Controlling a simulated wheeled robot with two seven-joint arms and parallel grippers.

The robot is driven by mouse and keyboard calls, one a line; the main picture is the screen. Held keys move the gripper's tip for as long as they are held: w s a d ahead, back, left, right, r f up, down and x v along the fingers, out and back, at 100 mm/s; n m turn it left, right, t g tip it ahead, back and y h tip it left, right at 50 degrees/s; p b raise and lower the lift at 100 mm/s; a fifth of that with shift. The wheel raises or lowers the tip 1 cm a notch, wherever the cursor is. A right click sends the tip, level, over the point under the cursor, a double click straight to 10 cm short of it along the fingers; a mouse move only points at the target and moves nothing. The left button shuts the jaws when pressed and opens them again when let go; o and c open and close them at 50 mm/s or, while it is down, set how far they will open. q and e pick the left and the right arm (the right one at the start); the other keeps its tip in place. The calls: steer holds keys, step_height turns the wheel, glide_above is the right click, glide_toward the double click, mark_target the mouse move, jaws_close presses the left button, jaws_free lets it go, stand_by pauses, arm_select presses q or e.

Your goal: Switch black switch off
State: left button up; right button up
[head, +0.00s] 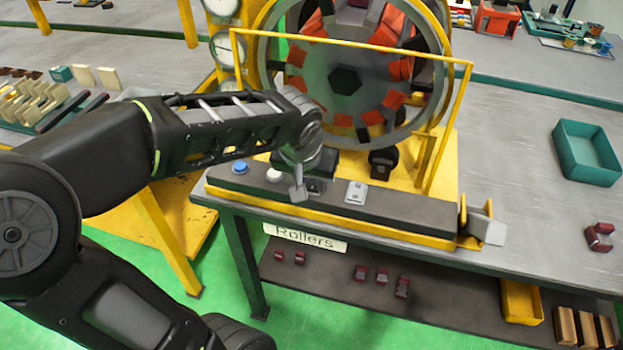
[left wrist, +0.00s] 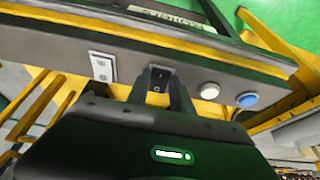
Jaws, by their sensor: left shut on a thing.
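The black switch (left wrist: 159,78) sits on the dark control panel (head: 400,212), between a white two-part switch plate (left wrist: 102,66) and a round white button (left wrist: 209,90). My left gripper (head: 299,192) reaches down to the panel from the left. In the left wrist view its two fingers (left wrist: 160,92) stand close around the black switch, one on each side. The gripper is shut on the switch. In the head view the gripper mostly hides the switch, and its rocker position cannot be told. My right gripper is in neither view.
A blue button (head: 240,167) lies left of the white button. Behind the panel stands a large stator (head: 345,80) in a yellow frame (head: 470,90). A grey block (head: 487,225) is at the panel's right end. A teal bin (head: 587,152) stands on the right of the table.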

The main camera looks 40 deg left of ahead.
arm_select(q)
jaws_close()
steer(key=g+p, duration=0.1)
steer(key=p, duration=0.1)
steer(key=r+g+p, duration=0.1)
steer(key=p, duration=0.1)
steer(key=shift+w+a+h, duration=0.1)
steer(key=shift+w+h, duration=0.2)
steer(key=shift+w, duration=0.05)
steer(key=shift+w+g+p, duration=0.1)
steer(key=shift+g+p, duration=0.2)
steer(key=shift+p, duration=0.2)
steer(key=shift+a+f, duration=0.1)
steer(key=shift+f, duration=0.1)
steer(key=o, duration=0.9)
jaws_free()
